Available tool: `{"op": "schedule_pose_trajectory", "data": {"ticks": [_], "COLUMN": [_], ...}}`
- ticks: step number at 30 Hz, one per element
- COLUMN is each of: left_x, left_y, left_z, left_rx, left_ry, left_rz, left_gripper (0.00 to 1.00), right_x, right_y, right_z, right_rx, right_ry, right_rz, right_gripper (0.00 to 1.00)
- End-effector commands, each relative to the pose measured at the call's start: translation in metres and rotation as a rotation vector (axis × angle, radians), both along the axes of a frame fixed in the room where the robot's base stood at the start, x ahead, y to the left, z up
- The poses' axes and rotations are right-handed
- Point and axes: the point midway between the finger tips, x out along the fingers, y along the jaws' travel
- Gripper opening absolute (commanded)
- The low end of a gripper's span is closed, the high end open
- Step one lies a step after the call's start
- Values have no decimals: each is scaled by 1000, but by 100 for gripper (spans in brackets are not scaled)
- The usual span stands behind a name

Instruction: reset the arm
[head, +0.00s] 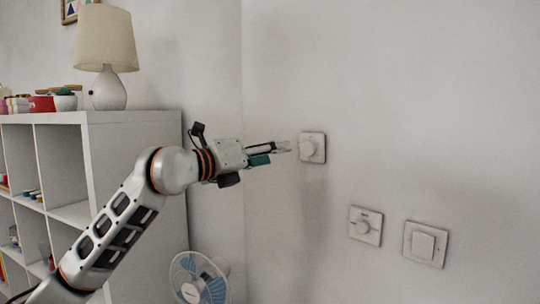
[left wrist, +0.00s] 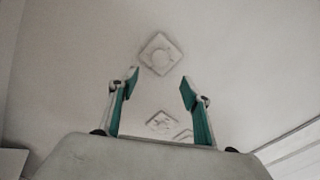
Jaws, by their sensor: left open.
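My left arm reaches in from the left in the head view, stretched toward the wall. The dimmer plate (left wrist: 160,54) shows beyond the fingertips there. My right gripper is in neither view.
A white shelf (head: 135,160) carries a lamp (head: 107,60) behind my arm. A fan (head: 198,278) stands below. The wall's upper right is bare.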

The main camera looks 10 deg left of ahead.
Motion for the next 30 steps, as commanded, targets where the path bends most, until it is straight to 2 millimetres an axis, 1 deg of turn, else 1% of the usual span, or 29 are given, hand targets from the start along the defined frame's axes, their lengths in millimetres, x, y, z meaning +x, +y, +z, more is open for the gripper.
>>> {"op": "schedule_pose_trajectory", "data": {"ticks": [2,5,8,9,11,12,15,17,20,21,23,24,26,27,29,30], "left_x": [0,-3,-13,-19,-30,-39,-58,-68,-81,-86,-91,-95,-99,-102,-107,-111], "left_y": [-1,-8,-24,-31,-41,-47,-54,-54,-48,-44,-35,-28,-16,-8,7,17], "left_z": [-2,-17,-51,-68,-93,-109,-143,-162,-192,-205,-225,-239,-262,-279,-306,-326], "left_rx": [-2,-24,-86,-126,-201,-257,-414,-514,-691,-765,-877,-951,-1063,-1137,-1247,-1317], "left_ry": [2,26,83,114,163,197,278,326,407,440,489,523,573,608,661,695], "left_rz": [-3,-37,-117,-157,-220,-259,-334,-364,-387,-386,-375,-361,-329,-301,-250,-209], "left_gripper": [48,48,48,48,48,48,48,48,48,48,48,48,48,48,48,48], "right_x": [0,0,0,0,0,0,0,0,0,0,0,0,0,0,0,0], "right_y": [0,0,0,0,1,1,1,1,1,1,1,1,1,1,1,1], "right_z": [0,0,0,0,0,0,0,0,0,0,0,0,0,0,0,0], "right_rx": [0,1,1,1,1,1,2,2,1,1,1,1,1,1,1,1], "right_ry": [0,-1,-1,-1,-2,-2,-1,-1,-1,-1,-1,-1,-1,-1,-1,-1], "right_rz": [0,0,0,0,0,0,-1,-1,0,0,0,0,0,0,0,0], "right_gripper": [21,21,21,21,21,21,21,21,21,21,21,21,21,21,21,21]}}
